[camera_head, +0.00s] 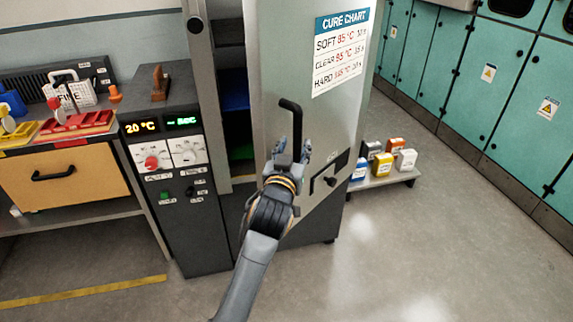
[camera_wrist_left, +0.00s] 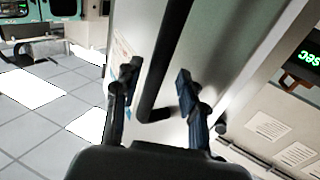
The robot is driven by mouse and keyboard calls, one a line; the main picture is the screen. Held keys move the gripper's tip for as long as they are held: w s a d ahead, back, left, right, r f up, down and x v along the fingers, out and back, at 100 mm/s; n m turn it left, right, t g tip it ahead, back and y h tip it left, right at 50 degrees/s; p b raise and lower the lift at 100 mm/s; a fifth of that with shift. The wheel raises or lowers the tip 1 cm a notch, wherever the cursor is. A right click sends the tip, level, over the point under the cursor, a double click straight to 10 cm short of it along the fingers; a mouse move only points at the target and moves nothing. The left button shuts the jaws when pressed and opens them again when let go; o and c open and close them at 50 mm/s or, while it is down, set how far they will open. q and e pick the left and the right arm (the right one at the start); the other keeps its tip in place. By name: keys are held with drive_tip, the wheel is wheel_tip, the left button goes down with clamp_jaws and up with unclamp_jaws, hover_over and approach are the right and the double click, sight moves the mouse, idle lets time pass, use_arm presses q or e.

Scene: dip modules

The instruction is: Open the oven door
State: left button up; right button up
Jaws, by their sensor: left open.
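The grey oven door (camera_head: 268,60), with a cure chart (camera_head: 341,45) on it, stands partly open; a gap at its left shows dark shelves inside. Its black bar handle (camera_head: 296,125) is upright on the door front. My left gripper (camera_head: 291,150) is open at the handle's lower part, with a finger on each side of it. In the left wrist view the handle (camera_wrist_left: 168,60) runs between the open fingertips (camera_wrist_left: 158,82); I cannot tell whether they touch it. The handle's lower part is partly hidden by the gripper in the head view. My right gripper is not in view.
The control panel (camera_head: 163,150) with lit displays stands left of the gap. A workbench (camera_head: 60,185) with a drawer is further left. A low shelf (camera_head: 385,182) with several small containers stands right of the door. Teal cabinets (camera_head: 480,85) line the right; the floor in front is clear.

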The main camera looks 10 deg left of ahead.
use_arm(q)
drive_tip(key=s, duration=0.9)
drive_tip(key=shift+s, duration=0.3)
drive_tip(key=shift+a, duration=0.1)
wheel_tip(320, 180, down, 24)
drive_tip(key=d+m+g+h, duration=0.1)
drive_tip(key=d+m+g, duration=0.15)
drive_tip(key=g, duration=0.25)
drive_tip(key=s+f+g, duration=0.1)
drive_tip(key=s+f, duration=0.2)
drive_tip(key=f, duration=0.3)
drive_tip(key=s+a+f+g, duration=0.1)
drive_tip(key=s+f, duration=0.1)
drive_tip(key=f, duration=0.4)
drive_tip(key=s+f+g, duration=0.1)
drive_tip(key=s+f, duration=0.2)
drive_tip(key=f, duration=0.3)
drive_tip(key=s+a+f+g, duration=0.3)
drive_tip(key=s+f, duration=0.5)
drive_tip(key=s, duration=0.5)
drive_tip(key=s+a+f+g, duration=0.3)
drive_tip(key=s+a+f, duration=0.2)
drive_tip(key=s, duration=0.9)
drive_tip(key=s+a+f+g+y+p, duration=0.1)
drive_tip(key=s+a+f+g, duration=0.2)
drive_tip(key=s+f, duration=0.9)
drive_tip(key=shift+s+a, duration=0.65)
drive_tip(key=shift+a, duration=0.3)
